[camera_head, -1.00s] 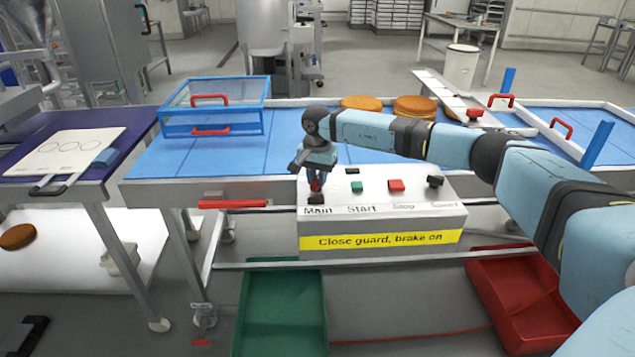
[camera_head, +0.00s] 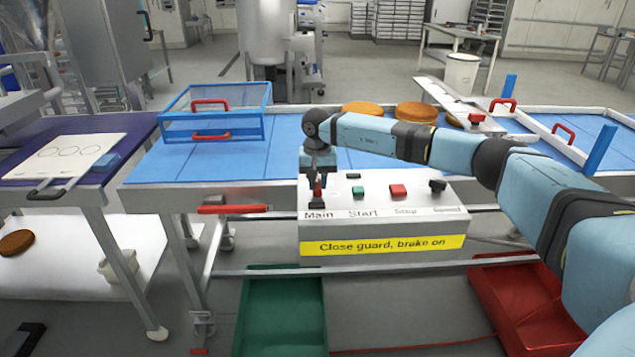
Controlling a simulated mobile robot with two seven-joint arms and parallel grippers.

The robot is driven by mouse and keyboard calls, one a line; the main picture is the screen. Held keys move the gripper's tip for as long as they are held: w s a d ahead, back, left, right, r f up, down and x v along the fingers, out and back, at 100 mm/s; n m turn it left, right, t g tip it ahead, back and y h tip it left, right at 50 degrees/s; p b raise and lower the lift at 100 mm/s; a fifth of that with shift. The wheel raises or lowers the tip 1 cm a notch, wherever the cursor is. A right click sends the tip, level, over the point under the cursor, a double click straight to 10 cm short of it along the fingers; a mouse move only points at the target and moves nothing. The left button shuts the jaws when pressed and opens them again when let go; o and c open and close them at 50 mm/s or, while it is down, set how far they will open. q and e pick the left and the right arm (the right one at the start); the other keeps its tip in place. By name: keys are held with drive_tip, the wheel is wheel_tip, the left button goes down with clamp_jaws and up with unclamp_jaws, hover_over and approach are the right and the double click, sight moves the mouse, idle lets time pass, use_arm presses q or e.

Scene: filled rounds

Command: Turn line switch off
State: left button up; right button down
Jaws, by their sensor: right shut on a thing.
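The line's control box (camera_head: 430,208) stands at the front of the blue conveyor, with a yellow label (camera_head: 382,245) reading "Close guard, brake on". Its top has the red-handled Main switch (camera_head: 318,191), a green Start button (camera_head: 358,191), a red Stop button (camera_head: 398,191) and a black speed knob (camera_head: 437,186). My right arm reaches in from the right, and its gripper (camera_head: 317,182) points down over the Main switch, shut on its red handle. The fingers partly hide the handle, so its exact angle is hard to see. My left gripper is not in view.
A blue guard frame with red handles (camera_head: 215,110) stands on the conveyor (camera_head: 225,162) at left. Round cakes (camera_head: 416,112) lie behind my right arm. A green crate (camera_head: 250,310) and a red crate (camera_head: 500,320) are on the floor. A purple table (camera_head: 120,150) is at left.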

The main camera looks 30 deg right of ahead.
sight(317, 183)
drive_tip(key=c, duration=1)
unclamp_jaws()
drive_tip(key=shift+r, duration=0.1)
drive_tip(key=shift+r, duration=0.35)
wheel_tip(317, 183, up, 13)
